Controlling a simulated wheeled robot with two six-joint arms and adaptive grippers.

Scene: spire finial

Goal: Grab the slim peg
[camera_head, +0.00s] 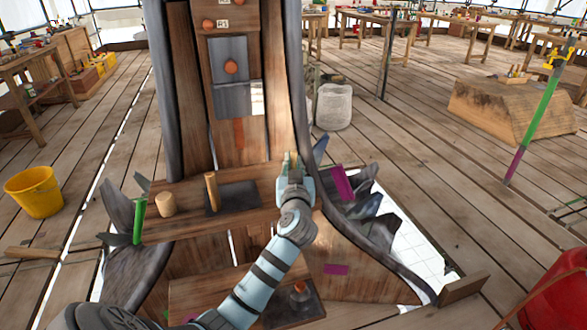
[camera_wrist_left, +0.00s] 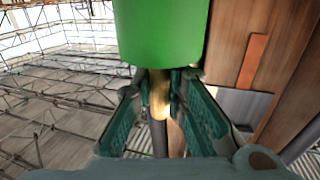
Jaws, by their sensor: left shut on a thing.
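A slim wooden peg (camera_head: 212,192) stands upright on the wooden shelf, at the left edge of a dark plate (camera_head: 238,197). A short, thick wooden peg (camera_head: 166,204) stands to its left. My left gripper (camera_head: 293,166) is to the right of both, near the shelf's right end and apart from the slim peg. In the left wrist view the left gripper (camera_wrist_left: 160,106) is shut on a brass-coloured rod (camera_wrist_left: 158,92). A green cylinder (camera_wrist_left: 160,30) shows just above the rod; I cannot tell if they are joined. My right gripper is out of view.
A tall wooden spire (camera_head: 270,95) with dark curved ribs rises behind the shelf (camera_head: 180,187). A lower ledge (camera_head: 190,295) carries a small knobbed piece (camera_head: 299,290). A yellow bucket (camera_head: 36,192) stands on the floor at left, and a white bin (camera_head: 334,107) stands behind.

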